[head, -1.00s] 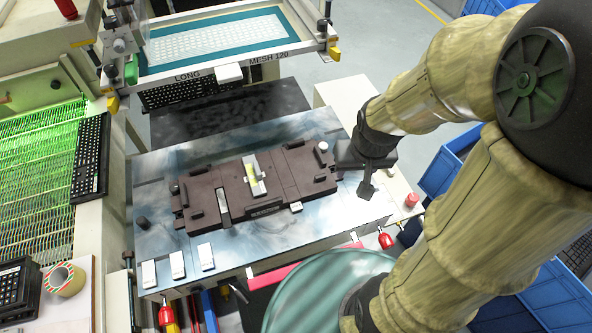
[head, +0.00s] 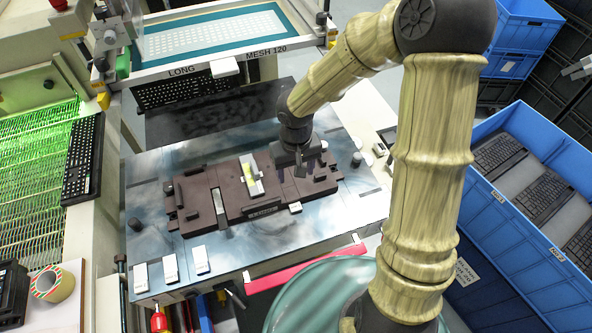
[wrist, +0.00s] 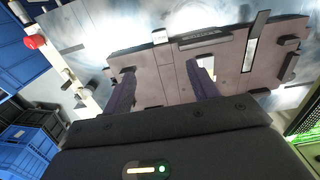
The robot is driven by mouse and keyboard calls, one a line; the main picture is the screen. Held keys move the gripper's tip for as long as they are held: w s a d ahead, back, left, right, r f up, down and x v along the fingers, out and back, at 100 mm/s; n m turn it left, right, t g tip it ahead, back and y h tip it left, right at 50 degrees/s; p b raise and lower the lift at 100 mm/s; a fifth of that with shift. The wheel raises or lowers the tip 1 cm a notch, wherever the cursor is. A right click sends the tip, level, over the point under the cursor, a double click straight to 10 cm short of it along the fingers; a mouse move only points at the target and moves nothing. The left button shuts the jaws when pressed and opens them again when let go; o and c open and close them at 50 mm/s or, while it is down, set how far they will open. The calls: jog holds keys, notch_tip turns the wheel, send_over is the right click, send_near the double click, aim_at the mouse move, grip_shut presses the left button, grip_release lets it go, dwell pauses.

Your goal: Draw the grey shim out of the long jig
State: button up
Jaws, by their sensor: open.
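The long jig (head: 235,210) is a dark brown plate with raised blocks, lying on the blue-grey table. A flat grey strip (head: 219,207) sits in a slot left of its middle; the wrist view shows it at the right (wrist: 249,55). A light grey piece with a yellow-green face (head: 251,175) stands at the jig's middle; one finger partly hides it in the wrist view (wrist: 208,64). I cannot tell for certain which is the shim. My gripper (head: 299,172) is open and empty, over the jig's right half, right of both pieces. Its two fingers show apart in the wrist view (wrist: 161,82).
Several white tiles (head: 171,268) lie along the table's front left; another (head: 295,207) is at the jig's front edge. A dark knob (head: 136,224) stands on the left. A framed screen (head: 220,35) is behind. Blue crates (head: 520,200) with keyboards stand at the right.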

aim_at(296, 208)
notch_tip(296, 208, down, 17)
jog(key=b, duration=0.2)
jog(key=shift+f+b, duration=0.1)
jog(key=shift+b, duration=0.2)
jog(key=shift+s+f, duration=0.1)
jog(key=shift+f, duration=0.05)
dwell(0.4)
grip_shut()
jog(key=shift+s+d+f+b, duration=0.1)
jog(key=shift+b, duration=0.25)
jog(key=shift+s+d+b, duration=0.25)
jog(key=shift+s+b, duration=0.65)
jog(key=shift+s, duration=0.05)
jog(key=shift+s+d+b, duration=0.3)
jog(key=shift+s+b, duration=0.65)
jog(key=shift+s, duration=0.05)
jog(key=shift+s+d+b, duration=0.25)
jog(key=shift+s+b, duration=0.65)
jog(key=shift+s, duration=0.15)
